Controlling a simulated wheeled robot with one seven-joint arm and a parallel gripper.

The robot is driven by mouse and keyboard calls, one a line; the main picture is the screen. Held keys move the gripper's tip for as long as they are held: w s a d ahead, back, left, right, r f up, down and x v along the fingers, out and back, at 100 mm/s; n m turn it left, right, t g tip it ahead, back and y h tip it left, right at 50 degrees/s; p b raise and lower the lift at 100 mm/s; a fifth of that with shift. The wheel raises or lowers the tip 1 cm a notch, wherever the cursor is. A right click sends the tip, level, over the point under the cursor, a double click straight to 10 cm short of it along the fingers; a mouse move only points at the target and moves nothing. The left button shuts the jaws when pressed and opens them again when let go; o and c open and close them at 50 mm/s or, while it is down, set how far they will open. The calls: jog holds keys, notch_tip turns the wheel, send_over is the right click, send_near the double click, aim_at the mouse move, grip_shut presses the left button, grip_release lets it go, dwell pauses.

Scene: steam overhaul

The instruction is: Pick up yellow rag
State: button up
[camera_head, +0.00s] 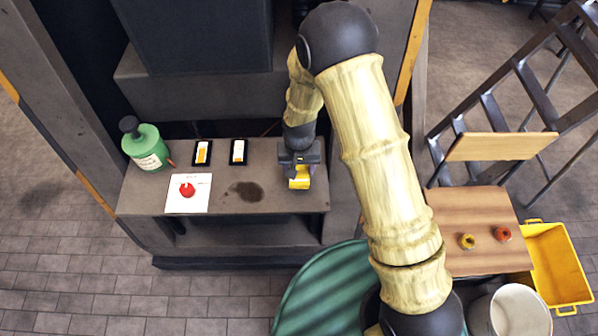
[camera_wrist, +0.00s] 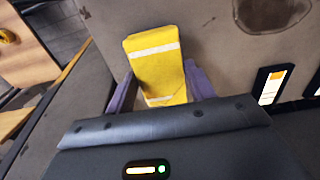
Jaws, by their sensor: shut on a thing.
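The yellow rag (camera_wrist: 155,67) with white stripes is between the two purple-grey fingers of my gripper (camera_wrist: 160,92) in the wrist view. The fingers are shut on it from both sides. In the head view the rag (camera_head: 299,182) shows just below my gripper (camera_head: 300,172), at the right end of the grey ledge (camera_head: 230,204). I cannot tell whether the rag still touches the ledge. Part of it is hidden by the gripper body.
On the ledge are a green bottle (camera_head: 147,148), two black-framed switches (camera_head: 202,152) (camera_head: 238,151), a red knob on a white plate (camera_head: 187,191) and a dark stain (camera_head: 244,191). A wooden chair (camera_head: 480,215) and a yellow crate (camera_head: 557,262) stand to the right.

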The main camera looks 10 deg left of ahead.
notch_tip(320, 180, up, 7)
jog(key=shift+b, duration=0.45)
